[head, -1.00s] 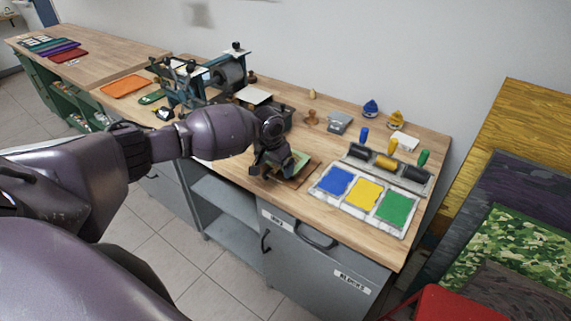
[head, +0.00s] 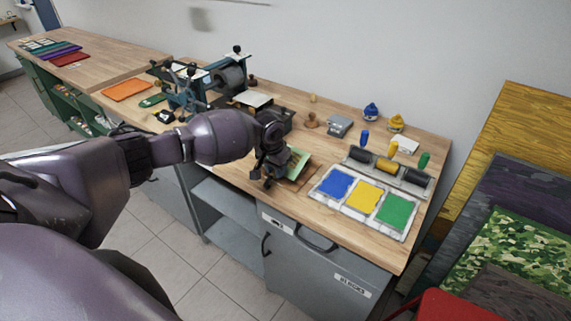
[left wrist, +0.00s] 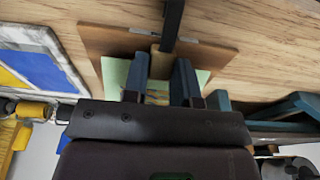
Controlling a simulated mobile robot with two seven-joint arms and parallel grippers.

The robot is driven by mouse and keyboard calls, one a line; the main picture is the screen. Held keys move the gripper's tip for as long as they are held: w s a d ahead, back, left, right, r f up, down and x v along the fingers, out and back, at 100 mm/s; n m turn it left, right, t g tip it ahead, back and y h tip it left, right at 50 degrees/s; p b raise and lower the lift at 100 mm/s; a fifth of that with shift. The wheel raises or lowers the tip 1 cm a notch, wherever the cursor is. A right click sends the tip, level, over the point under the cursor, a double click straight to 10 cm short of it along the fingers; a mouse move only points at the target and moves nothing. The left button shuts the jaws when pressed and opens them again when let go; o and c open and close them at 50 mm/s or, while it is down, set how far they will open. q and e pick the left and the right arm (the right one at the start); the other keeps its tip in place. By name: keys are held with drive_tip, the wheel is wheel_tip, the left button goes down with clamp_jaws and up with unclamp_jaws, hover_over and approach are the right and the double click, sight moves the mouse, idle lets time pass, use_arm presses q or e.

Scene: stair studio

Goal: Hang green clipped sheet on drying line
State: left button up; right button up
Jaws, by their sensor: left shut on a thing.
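The green sheet (head: 299,164) is at the front edge of the bench, by a brown board, just right of my left gripper (head: 268,179). In the left wrist view the pale green sheet (left wrist: 113,75) shows on both sides of my fingers, over the brown board (left wrist: 105,45). A small tan clip (left wrist: 158,64) is between my two fingers, and my left gripper is shut on it. The hand hides much of the sheet, and I cannot tell whether it touches the board. My right gripper is not in view. I cannot make out a drying line.
An ink tray (head: 318,198) with blue, yellow and green ink lies to the right, with rollers (head: 387,164) behind it. A press (head: 229,80) stands behind my left arm. An orange tray (head: 126,89) is farther left. A red seat (head: 459,306) is at lower right.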

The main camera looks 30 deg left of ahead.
use_arm(q)
drive_tip(key=shift+s+f, duration=0.1)
drive_tip(key=shift+f, duration=0.05)
drive_tip(key=shift+c, duration=0.4)
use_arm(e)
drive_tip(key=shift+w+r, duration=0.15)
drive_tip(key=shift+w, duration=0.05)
use_arm(q)
drive_tip(key=shift+r+p, duration=1.55)
drive_tip(key=shift+r, duration=0.05)
wheel_tip(320, 180, up, 3)
drive_tip(key=p, duration=0.2)
drive_tip(key=shift+f+p, duration=0.2)
drive_tip(key=shift+p, duration=0.2)
drive_tip(key=shift+r+p, duration=0.25)
drive_tip(key=shift+p, duration=0.05)
drive_tip(key=shift+r, duration=1.35)
drive_tip(key=s+r, duration=0.3)
drive_tip(key=s, duration=0.6)
drive_tip(key=shift+s+a, duration=0.4)
drive_tip(key=shift+a, duration=0.05)
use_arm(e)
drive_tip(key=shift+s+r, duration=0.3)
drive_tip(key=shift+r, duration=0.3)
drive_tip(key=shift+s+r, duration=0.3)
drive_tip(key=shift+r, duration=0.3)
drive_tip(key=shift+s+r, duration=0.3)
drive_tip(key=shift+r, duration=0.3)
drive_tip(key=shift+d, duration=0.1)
